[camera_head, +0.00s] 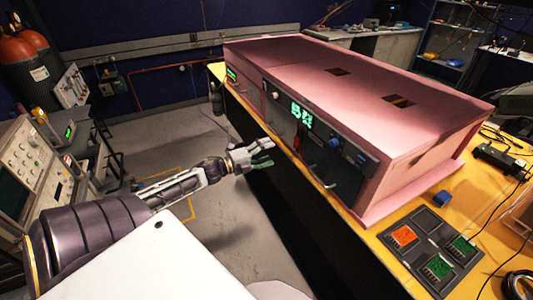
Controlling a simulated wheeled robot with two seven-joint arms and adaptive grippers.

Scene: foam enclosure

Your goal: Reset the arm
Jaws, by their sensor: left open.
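My left arm comes in from the left edge, and my left gripper (261,154) is open and empty. It hangs over the floor just off the table's front edge, before the pink enclosure. The pink foam enclosure (330,70) stands on the yellow table. Its dark front panel (335,165) carries a green lit display (302,115) and blue knobs (336,142). A red part (297,143) sits low on the panel, near the gripper in the picture. I do not see my right gripper.
A dark tray (420,237) with orange and green boards lies at the table's near right. A small blue block (442,199) and cables lie beside it. Grey floor (240,230) is open before the table.

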